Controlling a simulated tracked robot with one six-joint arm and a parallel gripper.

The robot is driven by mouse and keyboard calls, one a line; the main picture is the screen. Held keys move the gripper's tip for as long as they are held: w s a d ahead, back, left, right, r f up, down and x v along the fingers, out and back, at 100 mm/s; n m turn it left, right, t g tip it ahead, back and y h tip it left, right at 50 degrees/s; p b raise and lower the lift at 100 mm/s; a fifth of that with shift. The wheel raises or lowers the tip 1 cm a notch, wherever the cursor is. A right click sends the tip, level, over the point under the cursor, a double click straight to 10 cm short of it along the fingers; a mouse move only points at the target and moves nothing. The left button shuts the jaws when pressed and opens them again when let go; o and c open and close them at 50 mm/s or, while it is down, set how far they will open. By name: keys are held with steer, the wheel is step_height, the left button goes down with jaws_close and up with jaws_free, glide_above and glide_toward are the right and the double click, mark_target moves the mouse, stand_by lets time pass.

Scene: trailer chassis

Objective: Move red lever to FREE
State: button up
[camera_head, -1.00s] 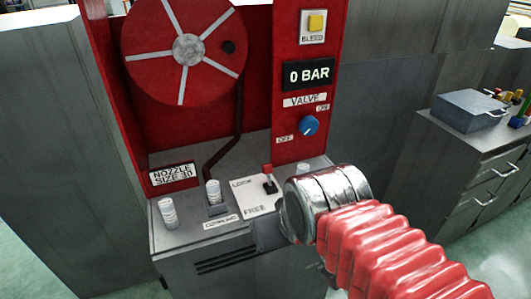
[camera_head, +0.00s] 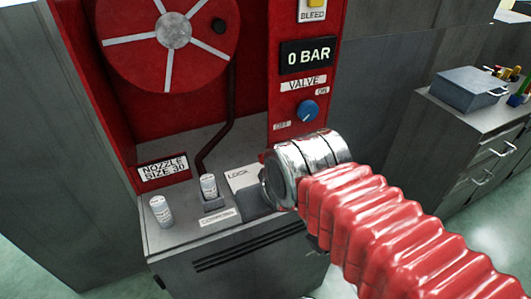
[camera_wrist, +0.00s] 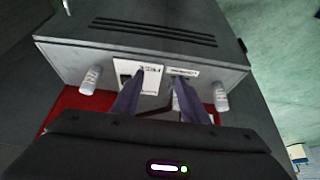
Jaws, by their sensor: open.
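The white LOCK/FREE lever plate shows in the head view (camera_head: 240,178) with only the LOCK end uncovered; my arm's metal cuff hides the FREE end and most or all of the red lever. In the wrist view, the plate (camera_wrist: 127,68) appears upside down with its FREE label and a dark slot visible. My gripper (camera_wrist: 158,82) is open, with its two dark fingers apart and reaching over the plate and the COUPLING label. The red lever cannot be made out clearly there, so I cannot tell whether it stands between the fingers. My fingers are hidden in the head view.
White nozzles stand on the bench, one at the left (camera_head: 160,212) and one in the coupling (camera_head: 209,188). A red panel with a blue valve knob (camera_head: 307,111) rises behind. A grey cabinet with a metal box (camera_head: 466,88) stands at right.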

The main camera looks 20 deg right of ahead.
steer(key=shift+o, duration=0.2)
steer(key=w+d+r+g, duration=0.2)
steer(key=w+r, duration=0.4)
steer(key=w, duration=0.4)
steer(key=shift+w+d+g, duration=0.4)
steer(key=shift+d, duration=0.4)
steer(key=g, duration=0.3)
glide_above(265, 153)
steer(key=shift+s+a, duration=0.1)
steer(key=shift+a, duration=0.05)
step_height(265, 153, down, 14)
steer(key=shift+r, duration=0.1)
steer(key=shift+c, duration=0.4)
jaws_close()
